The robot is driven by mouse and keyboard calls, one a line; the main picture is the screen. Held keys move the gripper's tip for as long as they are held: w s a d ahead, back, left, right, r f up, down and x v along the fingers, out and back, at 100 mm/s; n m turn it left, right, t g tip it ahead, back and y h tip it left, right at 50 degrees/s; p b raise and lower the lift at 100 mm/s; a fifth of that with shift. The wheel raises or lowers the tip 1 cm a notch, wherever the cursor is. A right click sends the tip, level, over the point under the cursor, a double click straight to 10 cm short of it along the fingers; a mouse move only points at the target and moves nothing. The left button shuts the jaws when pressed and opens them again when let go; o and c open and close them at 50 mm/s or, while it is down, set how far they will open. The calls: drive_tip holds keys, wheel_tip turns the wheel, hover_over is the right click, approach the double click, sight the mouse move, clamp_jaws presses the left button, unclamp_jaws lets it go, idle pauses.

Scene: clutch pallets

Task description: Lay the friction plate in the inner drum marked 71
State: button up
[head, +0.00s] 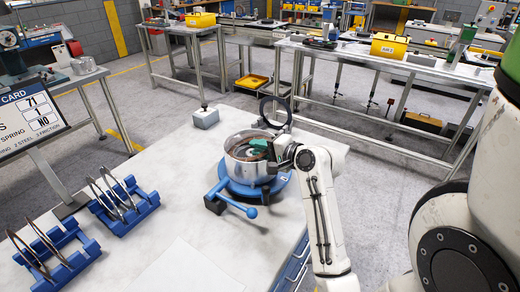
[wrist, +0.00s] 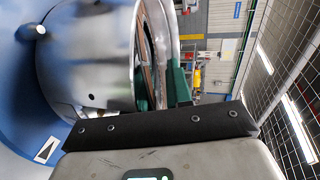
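The silver drum (head: 246,170) stands upright on a blue round fixture (head: 222,186) on the bench, its mouth facing up. A brownish ring edge (head: 236,139) shows inside the mouth; how it lies is hard to tell. No number is readable on the drum. My gripper (head: 258,147) is at the right side of the mouth, its green fingers over the rim.
Two blue racks (head: 145,214) (head: 85,257) hold thin upright rings at the left. A card (head: 28,118) at the left reads 71 and NO. A dark upright ring (head: 275,112) stands behind the drum. A blue lever (head: 240,207) sticks out in front.

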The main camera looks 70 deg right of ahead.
drive_tip(key=shift+o, duration=0.5)
drive_tip(key=shift+s+f, duration=0.1)
drive_tip(key=shift+f, duration=0.35)
drive_tip(key=shift+s+f, duration=0.1)
drive_tip(key=shift+f, duration=0.3)
drive_tip(key=shift+a+f, duration=0.1)
drive_tip(key=shift+f, duration=0.25)
drive_tip(key=shift+c, duration=0.5)
drive_tip(key=shift+o, duration=0.5)
drive_tip(key=p+v, duration=0.2)
drive_tip(key=v, duration=0.4)
drive_tip(key=shift+r, duration=0.1)
wheel_tip(320, 180, up, 10)
drive_tip(key=s+p, duration=0.1)
drive_tip(key=p, duration=0.9)
drive_tip(key=shift+s+f, duration=0.25)
drive_tip(key=shift+s, duration=0.1)
drive_tip(key=shift+s+a+f, duration=0.1)
drive_tip(key=shift+a, duration=0.1)
